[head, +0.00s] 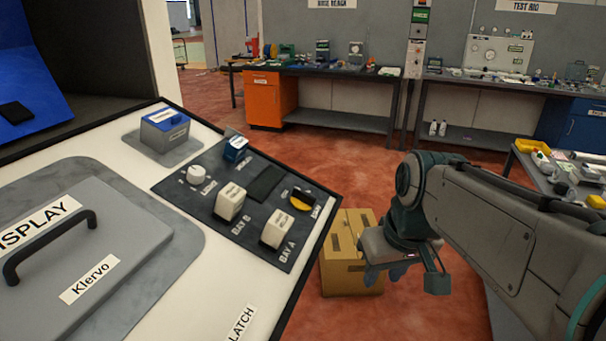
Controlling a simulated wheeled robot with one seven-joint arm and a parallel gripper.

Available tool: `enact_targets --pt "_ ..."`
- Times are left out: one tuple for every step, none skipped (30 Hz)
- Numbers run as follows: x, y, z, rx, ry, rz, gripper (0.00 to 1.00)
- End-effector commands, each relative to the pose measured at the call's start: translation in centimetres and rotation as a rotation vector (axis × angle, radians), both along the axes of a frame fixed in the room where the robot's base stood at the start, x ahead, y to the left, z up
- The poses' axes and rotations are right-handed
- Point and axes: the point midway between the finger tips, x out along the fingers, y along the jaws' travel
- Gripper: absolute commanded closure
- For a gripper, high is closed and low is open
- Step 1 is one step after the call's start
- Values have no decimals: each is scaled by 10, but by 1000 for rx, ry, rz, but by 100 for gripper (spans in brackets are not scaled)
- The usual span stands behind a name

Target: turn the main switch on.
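A dark control panel (247,196) lies on the sloped white console top. It carries a white round knob (197,174), a blue switch (236,149), a black-and-yellow switch (301,199), and two pale rockers, one labelled BAY B (230,202) and one labelled BAY A (277,229). The small labels by the knob, the blue switch and the yellow switch are too blurred to read, so I cannot tell which is the main switch. My gripper (386,274) hangs to the right of the console, apart from the panel. Its fingers are small and partly hidden.
A grey lid with a black handle (50,246) lies left of the panel. A blue-topped box (165,130) stands behind it. A cardboard box (340,285) is on the red floor behind my gripper. Workbenches (330,72) line the back; the floor before them is clear.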

Motion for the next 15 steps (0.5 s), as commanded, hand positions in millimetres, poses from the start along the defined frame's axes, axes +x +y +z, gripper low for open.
enact_targets --pt "16 7 22 9 -3 73 67" --pt "24 11 34 16 -5 119 67" --pt "34 16 50 23 -9 180 67" --pt "41 20 61 28 -10 226 67" --pt "48 24 72 33 -15 274 67" --pt "56 29 87 40 -23 337 67" --pt "63 32 98 46 -27 385 67" --pt "69 36 109 51 -33 433 67" --pt "76 41 123 57 -43 497 67" --pt "81 45 133 61 -50 546 67" --pt "86 48 143 64 -57 593 67" --pt "91 52 155 69 -69 653 67" --pt "95 55 163 70 -77 696 67" --pt "97 58 171 73 -85 737 67" --pt "101 61 180 75 -94 786 67"
